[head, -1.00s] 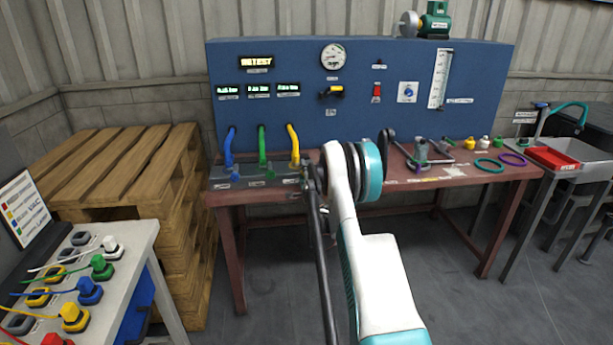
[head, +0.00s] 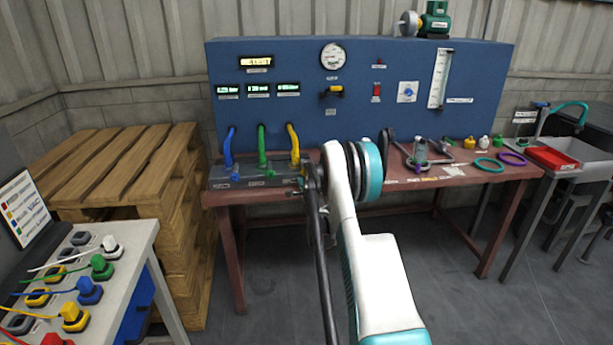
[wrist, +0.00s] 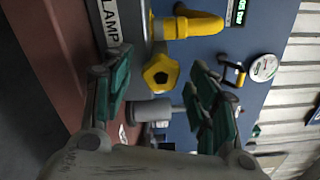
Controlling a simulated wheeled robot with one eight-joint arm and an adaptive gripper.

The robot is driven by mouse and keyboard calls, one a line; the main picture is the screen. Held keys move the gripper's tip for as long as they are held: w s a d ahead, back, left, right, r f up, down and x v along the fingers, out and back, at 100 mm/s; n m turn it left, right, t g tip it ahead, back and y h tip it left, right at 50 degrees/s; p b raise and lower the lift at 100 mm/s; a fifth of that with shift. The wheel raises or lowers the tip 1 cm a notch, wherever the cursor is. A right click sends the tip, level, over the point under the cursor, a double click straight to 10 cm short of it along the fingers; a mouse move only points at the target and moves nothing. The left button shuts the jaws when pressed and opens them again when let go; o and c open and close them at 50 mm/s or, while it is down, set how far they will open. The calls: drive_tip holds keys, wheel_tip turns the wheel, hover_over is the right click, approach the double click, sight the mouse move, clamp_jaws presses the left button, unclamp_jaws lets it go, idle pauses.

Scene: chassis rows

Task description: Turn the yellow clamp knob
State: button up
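The yellow clamp knob (wrist: 161,75) shows in the wrist view as a faceted yellow head with a dark centre. It sits below a yellow hose elbow (wrist: 195,26) and beside a label (wrist: 110,18) whose visible letters read "LAMP". My gripper (wrist: 160,70) is open, with one green-padded finger on each side of the knob in the picture. Gaps show between the knob and both fingers; I cannot tell how far in depth the fingertips are from it. In the head view the knob cannot be made out near my wrist, beside the yellow hose (head: 293,143).
Blue (head: 228,148) and green (head: 262,143) hoses stand left of the yellow one on the bench (head: 400,180). A blue panel (head: 290,60) rises behind, with a gauge (head: 333,56) and a yellow-handled valve (head: 334,91). A grey cylinder (wrist: 152,110) lies near the fingers.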

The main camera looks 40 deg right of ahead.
drive_tip(key=v, duration=1.2)
idle(0.4)
